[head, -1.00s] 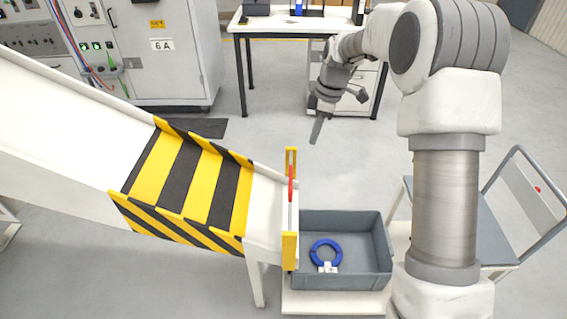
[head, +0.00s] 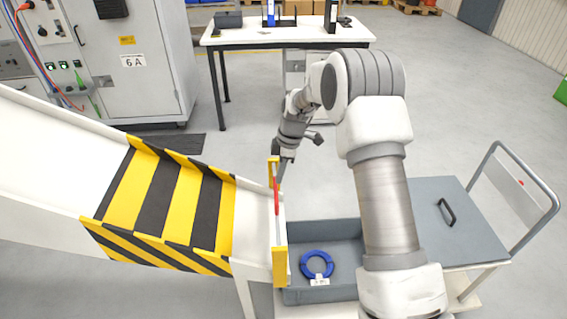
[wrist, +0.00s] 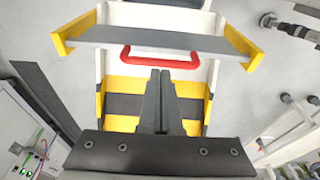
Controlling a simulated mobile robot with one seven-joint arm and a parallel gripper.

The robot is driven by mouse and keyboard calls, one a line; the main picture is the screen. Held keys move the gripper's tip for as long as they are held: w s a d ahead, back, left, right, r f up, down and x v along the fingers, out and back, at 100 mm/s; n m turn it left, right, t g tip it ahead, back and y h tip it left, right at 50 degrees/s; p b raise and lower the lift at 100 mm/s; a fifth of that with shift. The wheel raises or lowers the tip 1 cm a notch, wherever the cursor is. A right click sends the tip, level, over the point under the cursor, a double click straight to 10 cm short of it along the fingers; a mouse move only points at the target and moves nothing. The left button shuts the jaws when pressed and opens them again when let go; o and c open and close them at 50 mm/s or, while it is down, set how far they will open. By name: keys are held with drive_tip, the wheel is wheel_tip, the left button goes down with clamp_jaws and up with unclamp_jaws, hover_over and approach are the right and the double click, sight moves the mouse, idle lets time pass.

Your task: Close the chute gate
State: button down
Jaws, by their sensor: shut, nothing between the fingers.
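The chute gate (head: 282,230) stands at the lower end of the chute, between two yellow posts, seen nearly edge-on in the head view. Its red handle (head: 276,195) shows there and in the wrist view (wrist: 160,54). In the wrist view a grey crossbar (wrist: 160,38) spans the yellow posts. My gripper (head: 280,180) is beside the far yellow post. In the wrist view its fingers (wrist: 160,74) are shut and empty, with tips just below the red handle in the picture; I cannot tell whether they touch it.
The white chute (head: 50,150) has a yellow-and-black striped section (head: 170,200). A grey bin (head: 345,232) below the gate holds a blue ring-shaped coil (head: 317,264). A grey trolley (head: 470,225) stands to the right. A white table (head: 285,38) and cabinet (head: 125,75) are behind, with open floor between.

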sight(276, 188)
drive_tip(key=shift+a+f, duration=0.15)
drive_tip(key=shift+f, duration=0.6)
drive_tip(key=shift+a+f, duration=0.15)
drive_tip(key=shift+f, duration=0.55)
wheel_tip(276, 188, down, 9)
drive_tip(key=b, duration=0.5)
drive_tip(key=shift+f, duration=0.15)
drive_tip(key=shift+s+f, duration=0.1)
